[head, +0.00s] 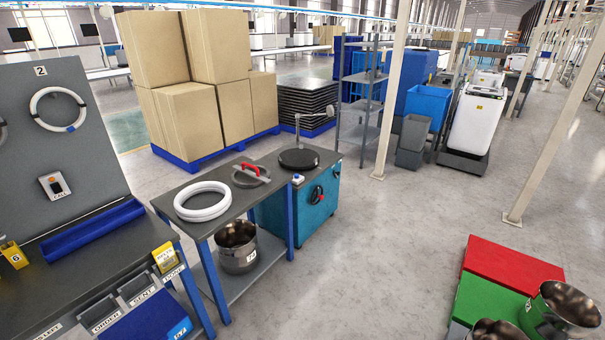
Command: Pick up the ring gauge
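No item carries a readable ring gauge label, so I cannot tell for sure which one it is. A white ring with a blue band (38,98) is on the grey upright panel (85,150) at the left, below a tag with 2. Thick white rings (181,205) lie stacked on the dark top of a blue-legged table (240,197). Behind them on that table lies a flat round grey piece with a red handle (250,168). Neither of my grippers is in view.
A steel pot (237,255) stands on the table's lower shelf. A teal cabinet (318,215) with a round black plate (298,158) adjoins the table. Red (505,265) and green (490,308) platforms with steel pots are at lower right. The floor between is clear.

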